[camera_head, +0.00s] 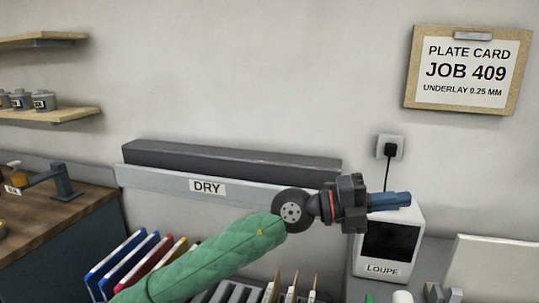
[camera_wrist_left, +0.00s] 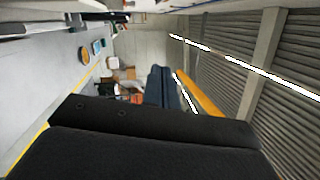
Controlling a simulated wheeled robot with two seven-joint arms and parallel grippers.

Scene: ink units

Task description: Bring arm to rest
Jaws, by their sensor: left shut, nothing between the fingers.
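My left arm, in a green quilted sleeve, comes up from the bottom in the head view and reaches right. Its gripper (camera_head: 408,199) points right, with the blue fingers shut and nothing between them. The gripper is in front of the top of the white LOUPE unit (camera_head: 393,268) in the picture; I cannot tell the gap between them. In the left wrist view the shut blue fingers (camera_wrist_left: 160,72) point away into the room, clear of any object. My right gripper is not in view.
A grey DRY rail (camera_head: 150,180) runs along the wall, with coloured panels (camera_head: 110,268) below it. A wooden bench (camera_head: 55,220) and shelves (camera_head: 70,115) are at left. A JOB 409 board (camera_head: 467,70) and a plugged-in socket (camera_head: 390,147) are on the wall.

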